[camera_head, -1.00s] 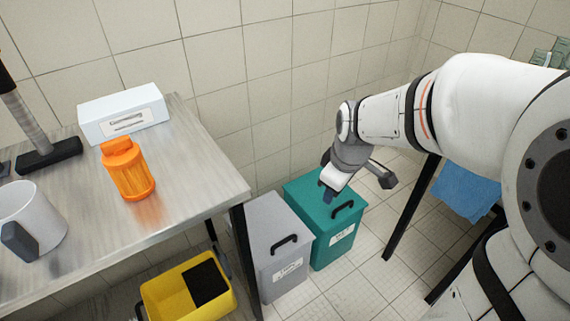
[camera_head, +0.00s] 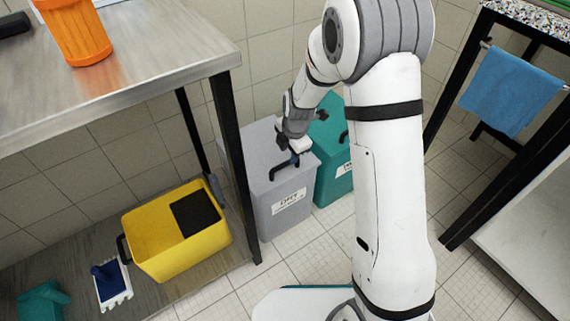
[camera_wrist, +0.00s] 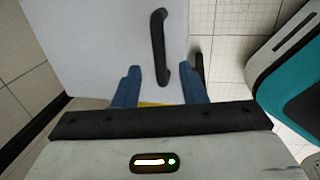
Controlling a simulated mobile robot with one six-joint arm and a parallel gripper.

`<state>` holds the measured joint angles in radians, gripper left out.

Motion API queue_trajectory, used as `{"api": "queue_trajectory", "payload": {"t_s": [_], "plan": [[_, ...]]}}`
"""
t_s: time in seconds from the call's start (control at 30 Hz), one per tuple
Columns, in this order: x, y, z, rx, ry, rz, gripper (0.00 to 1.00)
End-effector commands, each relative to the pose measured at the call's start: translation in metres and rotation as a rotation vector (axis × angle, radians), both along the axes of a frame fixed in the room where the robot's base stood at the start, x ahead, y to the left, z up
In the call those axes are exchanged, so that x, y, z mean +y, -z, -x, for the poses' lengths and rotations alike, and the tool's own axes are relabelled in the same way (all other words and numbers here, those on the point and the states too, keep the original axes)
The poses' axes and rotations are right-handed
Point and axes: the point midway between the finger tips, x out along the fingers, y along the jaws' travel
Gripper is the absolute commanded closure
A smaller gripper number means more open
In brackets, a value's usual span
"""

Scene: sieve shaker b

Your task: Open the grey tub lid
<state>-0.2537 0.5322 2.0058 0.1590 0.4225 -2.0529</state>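The grey tub (camera_head: 277,197) stands on the tiled floor, with its flat grey lid (camera_head: 250,142) on top and closed. A black bar handle (camera_head: 283,166) sits on the lid near its front edge; it also shows in the wrist view (camera_wrist: 159,46). My gripper (camera_head: 294,158) is just above the lid, by the far end of the handle. In the wrist view my gripper (camera_wrist: 160,80) is open, with blue fingers apart. The near end of the handle lies between the fingertips; I cannot tell whether they touch it.
A teal tub (camera_head: 334,178) with a black handle stands right beside the grey one. A steel table (camera_head: 150,60) with a black leg is at left, with a yellow bucket (camera_head: 160,262) below it. A blue towel (camera_head: 510,92) hangs at right.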

Motion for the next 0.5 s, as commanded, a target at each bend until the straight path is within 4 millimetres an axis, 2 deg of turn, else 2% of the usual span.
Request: {"api": "queue_trajectory", "payload": {"t_s": [0.03, 0.2, 0.33, 0.5], "plan": [[0.001, 0.014, -0.001, 0.003, 0.001, 0.001, 0.62], [0.004, 0.038, -0.005, 0.003, 0.003, 0.000, 0.62], [0.005, 0.050, -0.008, 0.001, 0.003, 0.000, 0.62], [0.005, 0.053, -0.009, 0.000, 0.004, -0.001, 0.62]]}}
